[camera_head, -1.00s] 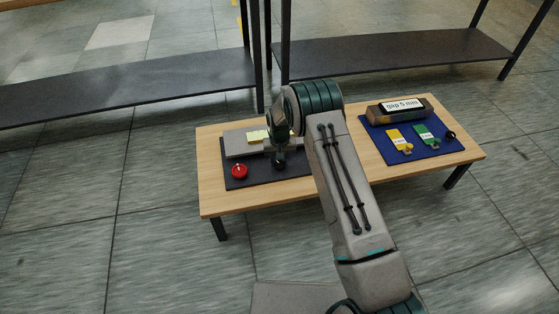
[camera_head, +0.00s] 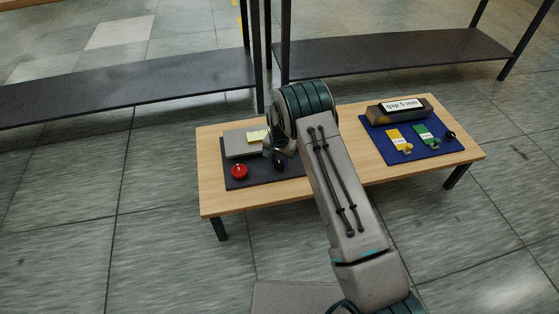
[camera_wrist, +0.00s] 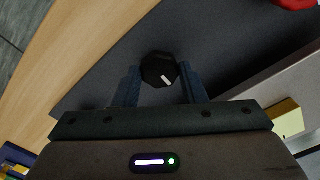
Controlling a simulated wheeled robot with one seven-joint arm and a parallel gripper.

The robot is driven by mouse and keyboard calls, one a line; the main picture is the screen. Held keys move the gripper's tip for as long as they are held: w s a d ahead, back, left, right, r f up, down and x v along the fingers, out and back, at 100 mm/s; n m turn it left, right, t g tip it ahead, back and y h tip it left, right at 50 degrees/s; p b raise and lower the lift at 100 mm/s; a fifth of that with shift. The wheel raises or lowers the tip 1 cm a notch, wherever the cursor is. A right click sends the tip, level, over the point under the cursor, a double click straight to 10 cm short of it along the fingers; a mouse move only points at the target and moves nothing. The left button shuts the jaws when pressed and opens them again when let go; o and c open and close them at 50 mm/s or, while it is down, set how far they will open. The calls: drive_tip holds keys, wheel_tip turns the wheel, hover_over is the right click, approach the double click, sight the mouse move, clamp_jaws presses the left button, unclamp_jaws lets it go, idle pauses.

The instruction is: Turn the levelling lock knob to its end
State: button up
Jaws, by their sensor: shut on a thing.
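The knob (camera_wrist: 158,70) is black and faceted with a white pointer mark, seen from above in the wrist view. My gripper (camera_wrist: 158,82) has its two dark fingers on either side of the knob, shut on it. The white mark points toward the lower right of that picture. In the head view my gripper (camera_head: 278,160) is over the dark base plate (camera_head: 240,182) at the table's left, and my wrist hides most of the knob there.
A red button (camera_head: 239,171) stands on the plate's front left. On the right, a blue mat (camera_head: 428,150) holds yellow and green tags, a black knob and a "gap 5 mm" device (camera_head: 398,115).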

sight(279, 163)
drive_tip(key=shift+a, duration=0.15)
drive_tip(key=o, duration=1)
drive_tip(key=shift+r, duration=0.1)
wheel_tip(279, 163, up, 14)
drive_tip(key=p, duration=0.4)
drive_tip(key=shift+f, duration=0.2)
